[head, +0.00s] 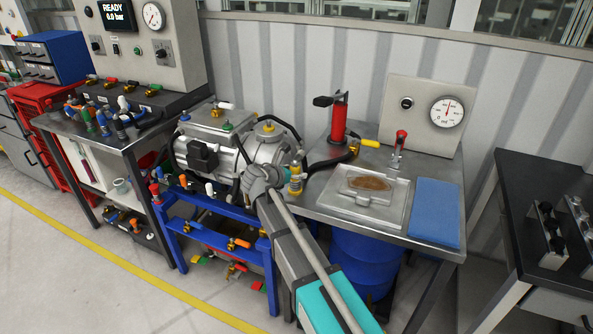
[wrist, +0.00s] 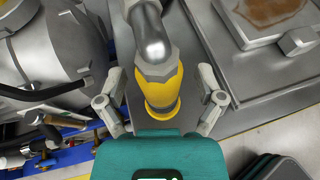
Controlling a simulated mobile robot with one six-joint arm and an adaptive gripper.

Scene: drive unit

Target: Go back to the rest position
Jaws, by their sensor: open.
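My gripper (head: 264,181) is at the end of my arm, between the grey drive unit (head: 215,145) and the left edge of the steel bench (head: 425,232). In the wrist view its two fingers (wrist: 162,98) are apart, one on each side of a yellow coupling (wrist: 162,92) with a grey metal pipe at its top. The coupling lies between the fingers with gaps visible on both sides. In the head view a yellow fitting (head: 296,184) with a black hose stands just right of the gripper. Part of the drive unit's right side is hidden behind my gripper.
A red hand pump (head: 338,120), a tray (head: 350,205) with a brown patch, a blue mat (head: 435,212) and a gauge panel (head: 425,110) are on the bench. A blue frame (head: 215,215) carries the drive unit. Floor at the left front (head: 60,285) is clear.

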